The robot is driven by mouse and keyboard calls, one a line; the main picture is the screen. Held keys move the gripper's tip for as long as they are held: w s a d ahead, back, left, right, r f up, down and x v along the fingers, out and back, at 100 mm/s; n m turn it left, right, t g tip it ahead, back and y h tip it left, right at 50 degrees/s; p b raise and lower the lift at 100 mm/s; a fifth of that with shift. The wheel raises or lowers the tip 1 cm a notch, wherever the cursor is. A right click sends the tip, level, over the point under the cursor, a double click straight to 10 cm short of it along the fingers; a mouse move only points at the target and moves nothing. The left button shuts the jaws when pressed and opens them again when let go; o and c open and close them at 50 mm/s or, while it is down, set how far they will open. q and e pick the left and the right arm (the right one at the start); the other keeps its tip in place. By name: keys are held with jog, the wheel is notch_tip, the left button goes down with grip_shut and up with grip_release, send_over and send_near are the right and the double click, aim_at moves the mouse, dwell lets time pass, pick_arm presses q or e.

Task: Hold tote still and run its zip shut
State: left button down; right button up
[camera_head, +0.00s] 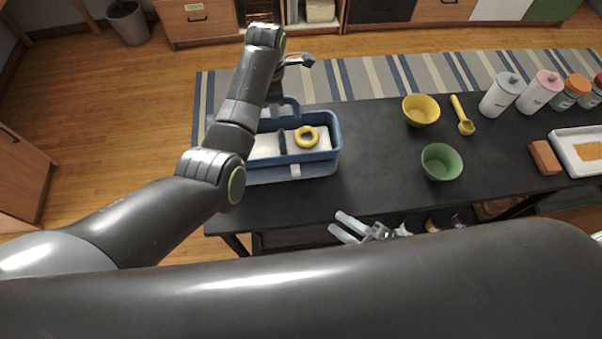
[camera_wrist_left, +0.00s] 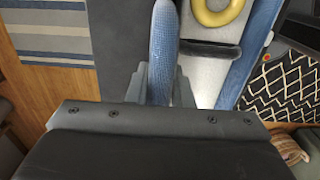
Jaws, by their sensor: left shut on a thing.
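The blue tote (camera_head: 322,168) stands at the left end of the dark table. Pale panels, a dark strip and a yellow ring (camera_head: 306,137) show in its top. A small white tab (camera_head: 295,171) is on its near side; I cannot tell if it is the zip pull. In the left wrist view, my left gripper (camera_wrist_left: 160,85) is shut on a blue textured part of the tote (camera_wrist_left: 163,40), a handle or rim. In the head view my left arm hides the tote's left part and that grip. My right gripper (camera_head: 338,225) is open and empty at the table's near edge, apart from the tote.
A yellow bowl (camera_head: 421,110), a green bowl (camera_head: 441,162) and a yellow scoop (camera_head: 462,116) are right of the tote. Several bottles stand at the back right. A brown block (camera_head: 544,157) and white tray (camera_head: 562,153) are at far right. Table between tote and bowls is clear.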

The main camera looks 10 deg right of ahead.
aim_at(296, 170)
jog(key=w+n, duration=0.1)
jog(key=w+r+n, duration=0.1)
jog(key=w, duration=0.1)
jog(key=w+n, duration=0.1)
jog(key=shift+w+r+n+h, duration=0.25)
jog(key=shift+w+n+h, duration=0.05)
jog(key=shift+w+n, duration=0.1)
jog(key=x, duration=1.2)
jog(key=shift+w+r+n, duration=0.15)
jog(key=shift+w+n, duration=0.15)
jog(key=shift+d, duration=0.15)
jog(key=shift+c, duration=0.3)
grip_shut()
